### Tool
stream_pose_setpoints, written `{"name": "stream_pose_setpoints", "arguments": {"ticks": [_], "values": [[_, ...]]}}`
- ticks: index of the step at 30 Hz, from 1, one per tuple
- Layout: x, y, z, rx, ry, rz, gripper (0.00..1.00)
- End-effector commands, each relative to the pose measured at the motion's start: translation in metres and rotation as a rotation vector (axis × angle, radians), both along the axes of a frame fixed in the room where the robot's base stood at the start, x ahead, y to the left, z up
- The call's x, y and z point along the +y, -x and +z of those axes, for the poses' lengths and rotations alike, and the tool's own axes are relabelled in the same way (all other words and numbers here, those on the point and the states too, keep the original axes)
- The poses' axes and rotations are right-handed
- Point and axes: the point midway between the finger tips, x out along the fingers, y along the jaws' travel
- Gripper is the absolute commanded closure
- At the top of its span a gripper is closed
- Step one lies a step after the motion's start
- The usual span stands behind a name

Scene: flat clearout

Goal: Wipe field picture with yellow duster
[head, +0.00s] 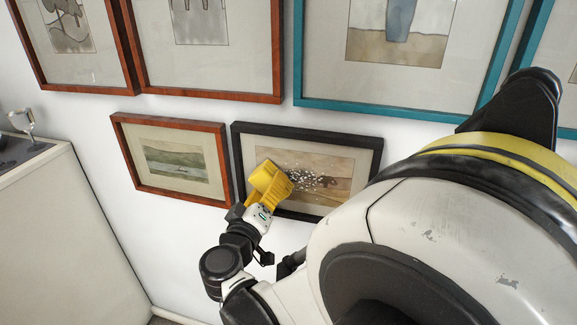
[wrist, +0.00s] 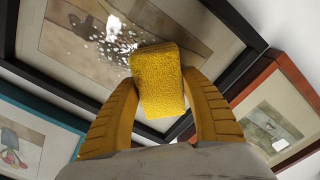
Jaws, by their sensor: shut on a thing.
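The black-framed picture (head: 340,138) hangs on the wall in the lower row, with a brownish field scene. A patch of white specks (head: 318,180) lies on its middle and left, and the patch also shows in the wrist view (wrist: 112,36). The yellow duster (wrist: 157,78) is a rough block held between the yellow fingers of my gripper (wrist: 163,105). In the head view the duster (head: 266,176) is over the left part of the picture, just left of the specks. I cannot tell whether it touches the glass.
A red-brown framed landscape picture (head: 177,127) hangs close on the left. Larger pictures in red-brown and teal frames (head: 385,110) hang just above. A pale cabinet (head: 60,225) stands at the left. The wall below the small pictures is bare.

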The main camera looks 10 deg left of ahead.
Motion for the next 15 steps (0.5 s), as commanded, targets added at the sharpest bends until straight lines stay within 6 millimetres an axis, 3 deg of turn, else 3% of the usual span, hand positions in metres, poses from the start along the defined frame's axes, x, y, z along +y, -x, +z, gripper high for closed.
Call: {"name": "stream_pose_setpoints", "arguments": {"ticks": [15], "values": [[-0.0015, -0.0106, -0.0001, 0.0, 0.0, -0.001, 0.72]]}}
